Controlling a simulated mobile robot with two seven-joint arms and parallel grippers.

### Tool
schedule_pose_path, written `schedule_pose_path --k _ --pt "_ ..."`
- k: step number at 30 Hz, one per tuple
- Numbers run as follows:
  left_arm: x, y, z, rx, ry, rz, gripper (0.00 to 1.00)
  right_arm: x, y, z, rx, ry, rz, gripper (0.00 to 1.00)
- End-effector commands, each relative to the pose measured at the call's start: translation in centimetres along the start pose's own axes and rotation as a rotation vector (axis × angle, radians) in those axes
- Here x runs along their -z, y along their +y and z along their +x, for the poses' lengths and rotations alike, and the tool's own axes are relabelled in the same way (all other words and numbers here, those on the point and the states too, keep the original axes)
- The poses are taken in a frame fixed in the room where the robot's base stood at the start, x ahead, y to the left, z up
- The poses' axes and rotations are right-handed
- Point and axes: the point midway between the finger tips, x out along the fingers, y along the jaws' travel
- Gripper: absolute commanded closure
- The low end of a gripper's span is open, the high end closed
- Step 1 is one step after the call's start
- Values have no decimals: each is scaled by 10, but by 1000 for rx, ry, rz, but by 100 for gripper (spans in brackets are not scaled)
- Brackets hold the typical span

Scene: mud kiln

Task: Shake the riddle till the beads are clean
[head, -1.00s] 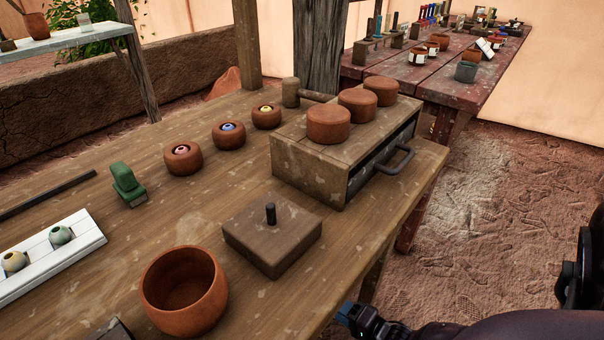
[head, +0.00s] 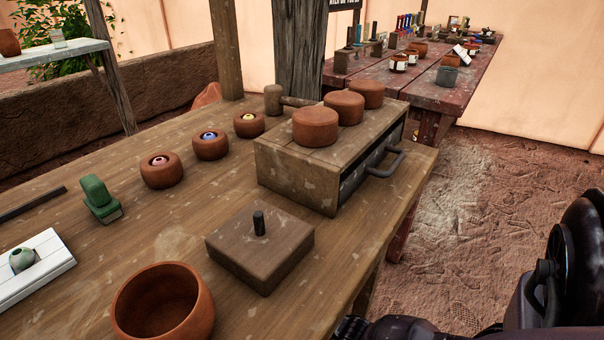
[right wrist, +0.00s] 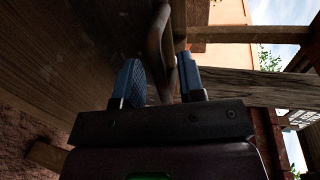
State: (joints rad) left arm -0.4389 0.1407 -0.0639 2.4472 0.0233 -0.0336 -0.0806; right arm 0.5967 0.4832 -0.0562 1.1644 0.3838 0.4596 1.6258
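I cannot make out a riddle for sure. A wooden box (head: 300,178) has a slot in its right side and a grey handle (head: 397,162) there. Three terracotta pots hold coloured round pieces: pink (head: 161,172), blue (head: 210,146) and yellow (head: 249,125). A round green piece (head: 22,259) with a hole sits on a white board (head: 45,272). In the right wrist view, my right gripper (right wrist: 162,82) is open, its two blue fingers apart, with a curved grey handle (right wrist: 160,40) ahead of them. No contact is clear. My left gripper is not in view.
Three terracotta lids (head: 315,127) sit on the box. A mallet (head: 275,99) lies behind it. A square block with a knob (head: 260,250), an empty bowl (head: 163,305) and a green object (head: 98,198) stand on the table (head: 150,235). A red table (head: 400,78) stands beyond.

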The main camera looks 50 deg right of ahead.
Motion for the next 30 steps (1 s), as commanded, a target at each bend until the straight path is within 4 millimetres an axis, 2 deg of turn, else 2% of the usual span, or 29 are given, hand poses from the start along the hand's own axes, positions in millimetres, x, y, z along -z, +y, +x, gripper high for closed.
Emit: schedule_pose_path --k 8,15,30 --pt "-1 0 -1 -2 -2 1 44 0 -1 2 1 0 0 64" --pt "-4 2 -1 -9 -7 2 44 0 -1 1 1 0 0 99" --pt "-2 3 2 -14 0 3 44 0 0 1 1 0 0 100"
